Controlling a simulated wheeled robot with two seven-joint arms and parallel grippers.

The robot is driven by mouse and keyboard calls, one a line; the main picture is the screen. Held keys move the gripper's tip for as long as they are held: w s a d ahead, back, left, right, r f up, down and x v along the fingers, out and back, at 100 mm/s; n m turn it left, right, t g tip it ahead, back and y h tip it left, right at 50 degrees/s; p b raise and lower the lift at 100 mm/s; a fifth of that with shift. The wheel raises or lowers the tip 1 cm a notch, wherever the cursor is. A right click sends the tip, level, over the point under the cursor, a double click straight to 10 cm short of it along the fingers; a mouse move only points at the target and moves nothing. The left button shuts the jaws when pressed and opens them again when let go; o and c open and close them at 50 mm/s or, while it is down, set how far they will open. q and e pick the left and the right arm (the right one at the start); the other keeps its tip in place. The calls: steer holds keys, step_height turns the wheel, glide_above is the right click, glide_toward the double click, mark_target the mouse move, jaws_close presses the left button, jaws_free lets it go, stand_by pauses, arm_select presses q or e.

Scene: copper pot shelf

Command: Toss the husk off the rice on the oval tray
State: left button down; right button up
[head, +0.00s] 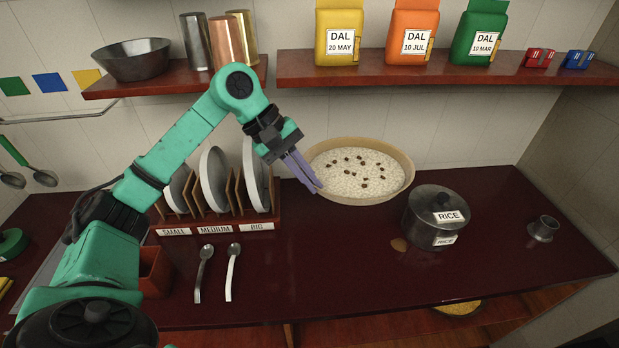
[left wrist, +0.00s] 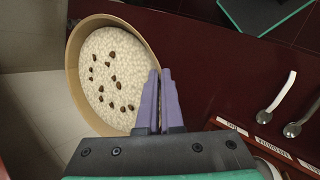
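The oval tray (head: 391,195) is tan with a raised rim, at the back of the counter by the wall. It also shows in the left wrist view (left wrist: 74,62). White rice (head: 345,184) covers its floor, with several dark brown husks (head: 362,169) scattered on top. My left gripper (head: 316,188) is at the tray's left edge in the head view. In the left wrist view its purple fingers (left wrist: 161,72) are nearly together, with the tray's rim seeming to run between them. Whether the tray touches the counter is unclear. My right gripper is out of view.
A plate rack (head: 222,222) stands left of the tray, and a lidded rice pot (head: 424,232) to its right. Two spoons (head: 232,274) lie in front of the rack. A shelf (head: 385,70) with dal bags hangs above. The front middle counter is clear.

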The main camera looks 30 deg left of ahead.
arm_select(q)
step_height(320, 180, up, 3)
steer(key=shift+f+b, duration=0.15)
steer(key=shift+b, duration=0.35)
stand_by(2.4)
stand_by(0.3)
